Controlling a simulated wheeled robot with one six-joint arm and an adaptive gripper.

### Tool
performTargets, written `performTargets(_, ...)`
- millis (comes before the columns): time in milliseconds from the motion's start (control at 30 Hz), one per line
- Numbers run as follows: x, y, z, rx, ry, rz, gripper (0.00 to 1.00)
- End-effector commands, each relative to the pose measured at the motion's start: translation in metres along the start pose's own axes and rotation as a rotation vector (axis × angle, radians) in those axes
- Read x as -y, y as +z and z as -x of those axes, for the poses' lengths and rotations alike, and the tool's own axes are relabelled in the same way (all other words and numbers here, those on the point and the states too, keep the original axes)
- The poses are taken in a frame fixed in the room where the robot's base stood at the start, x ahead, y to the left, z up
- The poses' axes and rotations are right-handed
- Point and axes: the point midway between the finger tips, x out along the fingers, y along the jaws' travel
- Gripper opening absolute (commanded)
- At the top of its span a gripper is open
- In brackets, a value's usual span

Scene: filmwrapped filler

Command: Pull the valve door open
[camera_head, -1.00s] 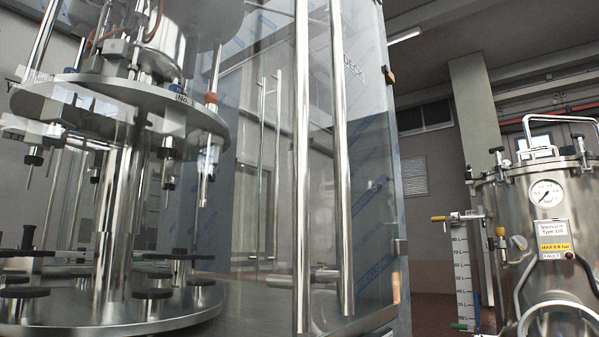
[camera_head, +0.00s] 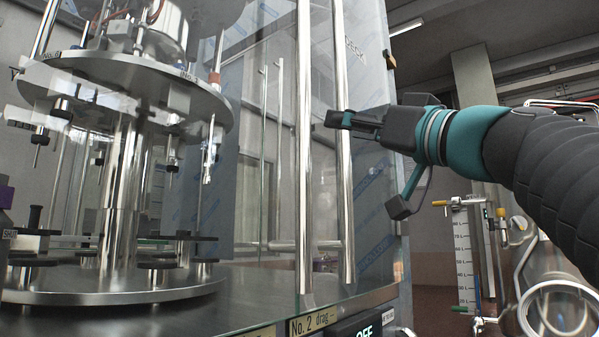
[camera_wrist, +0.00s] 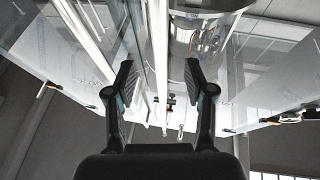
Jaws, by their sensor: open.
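The valve door (camera_head: 375,190) is a tall clear glass panel with blue printed film. It is closed as far as I can see. Two long vertical chrome bars run along it, a left bar (camera_head: 304,150) and a right bar (camera_head: 345,215). My gripper (camera_head: 367,163) reaches in from the right, its fingers spread and its upper finger crossing in front of the right bar. In the wrist view my gripper (camera_wrist: 159,78) is open and empty. A bright bar (camera_wrist: 157,40) shows beyond and between the fingers; whether they touch it I cannot tell.
Behind the glass stands a steel carousel (camera_head: 110,290) with round plates. A pressure vessel (camera_head: 560,300) stands at the lower right, partly hidden by my arm, beside a scale tube (camera_head: 463,255). A dark panel reading OFF (camera_head: 362,328) sits below the door.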

Motion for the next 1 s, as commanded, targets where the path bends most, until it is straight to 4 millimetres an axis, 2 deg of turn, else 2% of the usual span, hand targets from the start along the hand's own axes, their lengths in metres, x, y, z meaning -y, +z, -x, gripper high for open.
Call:
performTargets(633, 0.000, -0.001, -0.098, 0.002, 0.000, -0.003, 0.54)
performTargets(800, 0.000, 0.000, -0.112, 0.001, 0.001, -0.002, 0.54)
performTargets(1000, 0.000, 0.001, -0.117, 0.002, 0.002, -0.001, 0.54)
